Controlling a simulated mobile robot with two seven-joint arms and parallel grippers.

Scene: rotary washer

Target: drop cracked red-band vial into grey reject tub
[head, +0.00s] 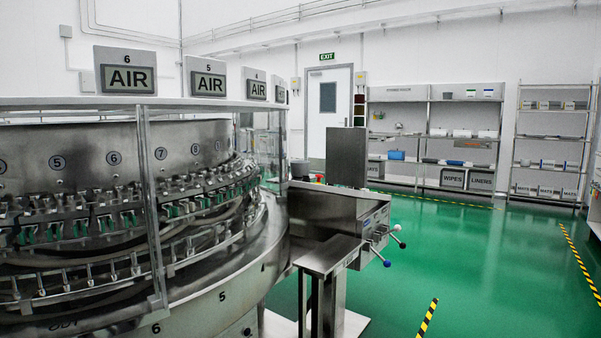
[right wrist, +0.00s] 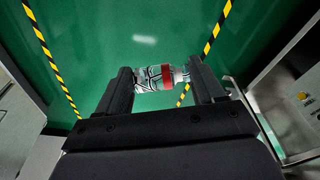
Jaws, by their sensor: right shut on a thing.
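The red-band vial (right wrist: 163,77) shows in the right wrist view. It is clear, with dark crack-like lines on its body and a red band nearer its right end. My right gripper (right wrist: 165,82) is shut on it, with one black finger at each end of the vial. The vial lies sideways across the gap, above the green floor. My left gripper is in neither view.
The rotary washer (head: 120,200) fills the left of the head view, with clear guard panels. A steel stand with levers (head: 345,225) adjoins its right side. Shelving (head: 435,135) lines the far wall. Green floor with yellow-black tape (head: 428,316) is open at right.

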